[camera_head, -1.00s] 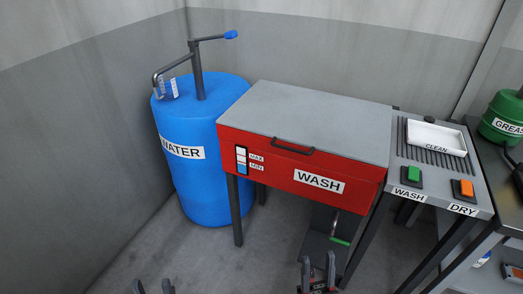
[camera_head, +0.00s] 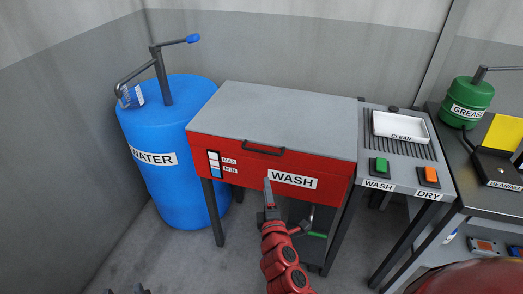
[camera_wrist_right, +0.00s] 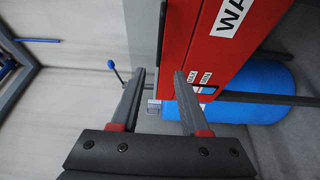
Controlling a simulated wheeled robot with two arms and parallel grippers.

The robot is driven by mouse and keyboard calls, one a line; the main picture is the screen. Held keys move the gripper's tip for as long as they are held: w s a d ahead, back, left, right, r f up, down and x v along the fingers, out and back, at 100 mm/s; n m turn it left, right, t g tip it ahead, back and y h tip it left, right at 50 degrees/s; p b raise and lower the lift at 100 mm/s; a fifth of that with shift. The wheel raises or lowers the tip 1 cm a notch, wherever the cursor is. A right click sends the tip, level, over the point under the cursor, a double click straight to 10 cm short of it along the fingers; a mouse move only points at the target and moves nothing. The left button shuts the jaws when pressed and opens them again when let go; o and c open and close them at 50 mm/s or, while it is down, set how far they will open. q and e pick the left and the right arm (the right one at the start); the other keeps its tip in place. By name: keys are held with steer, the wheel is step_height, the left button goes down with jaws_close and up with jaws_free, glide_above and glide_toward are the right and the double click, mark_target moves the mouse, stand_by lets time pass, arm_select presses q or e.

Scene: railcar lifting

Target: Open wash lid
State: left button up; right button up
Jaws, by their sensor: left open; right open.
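The red wash box (camera_head: 330,185) stands centre in the head view, its grey lid (camera_head: 280,115) lying flat and shut. The dark lid handle (camera_head: 263,150) is on the upper front edge. My right gripper (camera_head: 268,188) is low in front of the box, below the handle, fingers seen nearly edge-on. In the right wrist view its fingers (camera_wrist_right: 160,73) are apart and empty, pointing toward the box's front edge; a dark bar, apparently the handle (camera_wrist_right: 162,15), is at the top. My left gripper (camera_head: 126,291) is open at the bottom left edge, mostly cut off.
A blue water barrel (camera_head: 165,150) with a pump stands left of the box. Right of it is a panel with a white clean tray (camera_head: 400,127), a green button (camera_head: 379,167) and an orange button (camera_head: 429,176). A green grease can (camera_head: 468,100) stands farther right.

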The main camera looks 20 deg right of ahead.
steer(key=p, duration=0.2)
glide_toward(262, 153)
steer(key=w, duration=0.2)
steer(key=w+d, duration=0.1)
steer(key=w, duration=0.1)
steer(key=shift+w+r, duration=0.1)
steer(key=shift+w, duration=0.25)
steer(key=w, duration=0.4)
steer(key=w+d, duration=0.1)
steer(key=w, duration=0.1)
steer(key=shift+b, duration=0.35)
steer(key=shift+s, duration=0.1)
jaws_close()
stand_by(0.4)
